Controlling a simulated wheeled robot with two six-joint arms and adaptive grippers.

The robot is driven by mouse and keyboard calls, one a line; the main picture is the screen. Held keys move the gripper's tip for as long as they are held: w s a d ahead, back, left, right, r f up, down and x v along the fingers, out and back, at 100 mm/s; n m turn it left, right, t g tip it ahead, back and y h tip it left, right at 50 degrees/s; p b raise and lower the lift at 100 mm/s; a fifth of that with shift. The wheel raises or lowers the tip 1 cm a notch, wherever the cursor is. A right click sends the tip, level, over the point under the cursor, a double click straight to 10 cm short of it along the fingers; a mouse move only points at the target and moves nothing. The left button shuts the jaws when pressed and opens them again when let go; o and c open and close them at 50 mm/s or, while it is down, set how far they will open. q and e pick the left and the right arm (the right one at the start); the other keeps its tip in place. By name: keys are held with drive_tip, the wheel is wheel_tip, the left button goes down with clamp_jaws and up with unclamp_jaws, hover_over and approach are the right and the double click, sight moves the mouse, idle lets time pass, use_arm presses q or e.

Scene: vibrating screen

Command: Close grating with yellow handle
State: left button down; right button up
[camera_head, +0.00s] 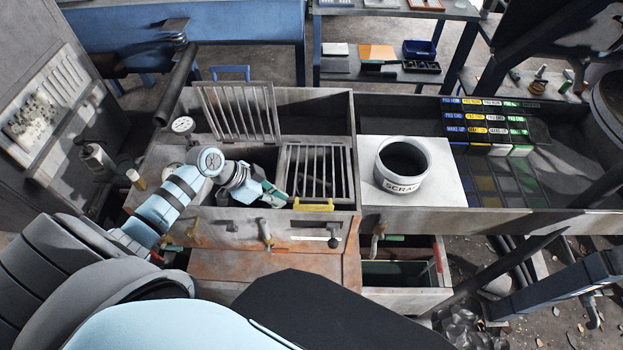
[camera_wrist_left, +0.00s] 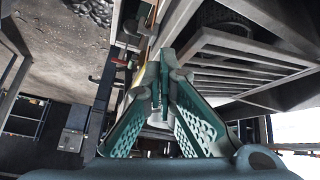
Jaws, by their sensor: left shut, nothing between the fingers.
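The grating with the yellow handle (camera_head: 313,205) is a grey barred frame (camera_head: 347,175) over the right part of the left bin. Its handle is at the front edge. I cannot tell whether it lies fully flat. My left gripper (camera_head: 281,196), with green fingers, is just left of the grating's front left corner, beside the handle. In the left wrist view the fingers (camera_wrist_left: 164,88) are together and empty, and grey grating bars (camera_wrist_left: 245,52) show close by on the right. Any contact with the grating is unclear. My right gripper is not in view.
A second grating (camera_head: 238,112) stands raised to the left, behind my left wrist. A white bucket (camera_head: 403,165) labelled SCRAP stands on a white plate (camera_head: 448,190) to the right. Several coloured label boxes (camera_head: 488,128) are further right. Small valves line the bin's front.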

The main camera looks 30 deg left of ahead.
use_arm(q)
wheel_tip(320, 180, up, 12)
drive_tip(key=d+m+h, duration=0.2)
drive_tip(key=m+h, duration=0.1)
drive_tip(key=m, duration=0.2)
drive_tip(key=shift+g, duration=0.3)
drive_tip(key=x, duration=0.6)
drive_tip(key=w+x, duration=0.1)
drive_tip(key=x, duration=0.3)
drive_tip(key=shift+a+r+p, duration=0.1)
drive_tip(key=shift+a+p, duration=0.15)
drive_tip(key=shift+p, duration=0.15)
wheel_tip(320, 180, down, 4)
drive_tip(key=shift+s+r, duration=0.1)
drive_tip(key=shift+r, duration=0.15)
drive_tip(key=shift+a+f, duration=0.1)
drive_tip(key=shift+f, duration=0.2)
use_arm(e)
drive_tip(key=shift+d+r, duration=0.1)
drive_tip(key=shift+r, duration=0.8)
